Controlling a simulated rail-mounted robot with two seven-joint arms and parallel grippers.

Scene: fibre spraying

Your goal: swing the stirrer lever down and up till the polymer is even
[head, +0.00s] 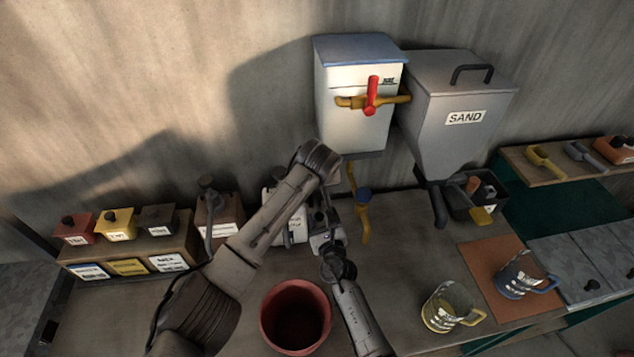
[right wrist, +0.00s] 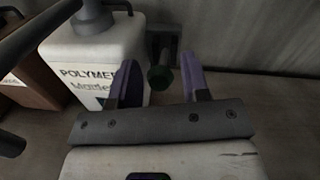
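The white polymer container (right wrist: 92,50), with its "POLYMER" label, stands at the upper left of the right wrist view. In the head view it is partly hidden behind my arm (head: 297,229). Beside it, a dark green knob (right wrist: 161,78) shows on a dark bracket and looks like the end of the stirrer lever. My right gripper (right wrist: 157,62) is open, with one purple finger on each side of the knob. I cannot tell whether either finger touches it. In the head view the right gripper (head: 324,232) is beside the container. My left gripper is not in view.
A dark red bucket (head: 296,316) stands in front of the container. A white dispenser with a red handle (head: 371,95) and a grey sand hopper (head: 458,118) are on the wall. Glass jugs (head: 450,306) stand at right. Small coloured boxes (head: 118,224) sit at left.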

